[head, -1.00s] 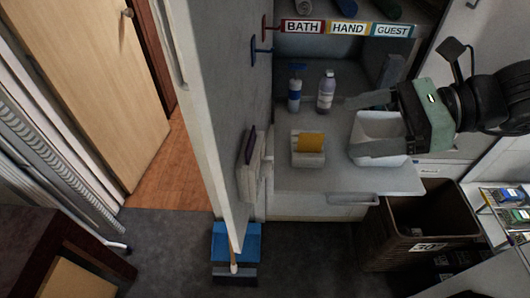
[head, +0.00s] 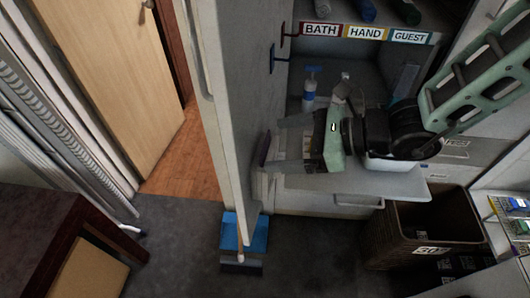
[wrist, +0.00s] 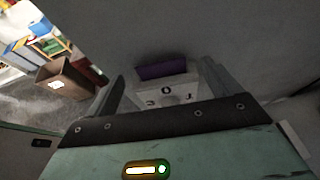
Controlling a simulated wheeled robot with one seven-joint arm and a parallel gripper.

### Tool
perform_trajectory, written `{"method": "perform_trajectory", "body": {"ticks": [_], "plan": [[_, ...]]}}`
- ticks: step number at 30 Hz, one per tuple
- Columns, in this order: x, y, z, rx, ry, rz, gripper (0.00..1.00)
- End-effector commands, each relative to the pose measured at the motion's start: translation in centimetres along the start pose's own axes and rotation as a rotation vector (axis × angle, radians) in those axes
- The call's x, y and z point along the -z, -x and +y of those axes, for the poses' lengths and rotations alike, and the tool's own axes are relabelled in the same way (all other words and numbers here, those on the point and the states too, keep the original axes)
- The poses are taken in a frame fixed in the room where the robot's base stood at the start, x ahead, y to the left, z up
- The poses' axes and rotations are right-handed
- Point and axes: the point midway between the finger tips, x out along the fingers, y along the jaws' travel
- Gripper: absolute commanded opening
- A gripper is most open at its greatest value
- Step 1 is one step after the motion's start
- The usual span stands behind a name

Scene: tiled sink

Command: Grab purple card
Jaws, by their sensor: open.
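The purple card (wrist: 162,71) stands upright in a white holder (wrist: 170,93) on the grey wall panel. In the head view the purple card (head: 263,149) shows as a thin dark strip on the panel's right face. My gripper (head: 279,145) is open, with its fingers pointing left at the card and holder. In the wrist view the card is ahead, between the two fingers, with nothing held. My gripper hides much of the counter and part of the holder in the head view.
The wall panel (head: 225,120) is close in front of my fingers. A blue-labelled bottle (head: 309,95) stands on the counter (head: 355,182) behind my gripper. A wicker bin (head: 435,215) stands below right. A blue dustpan (head: 258,232) lies on the floor.

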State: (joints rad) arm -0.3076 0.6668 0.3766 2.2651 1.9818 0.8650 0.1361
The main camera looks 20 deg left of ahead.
Motion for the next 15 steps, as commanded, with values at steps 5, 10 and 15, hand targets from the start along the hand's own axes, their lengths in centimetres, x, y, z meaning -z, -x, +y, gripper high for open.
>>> {"method": "perform_trajectory", "body": {"ticks": [5,10,15], "plan": [[-0.1,-1.8,0.0,0.0,-0.001,0.0,0.89],[0.0,-2.0,0.0,0.001,0.0,0.0,0.89],[0.0,-2.0,0.0,0.001,0.0,0.0,0.67]]}}
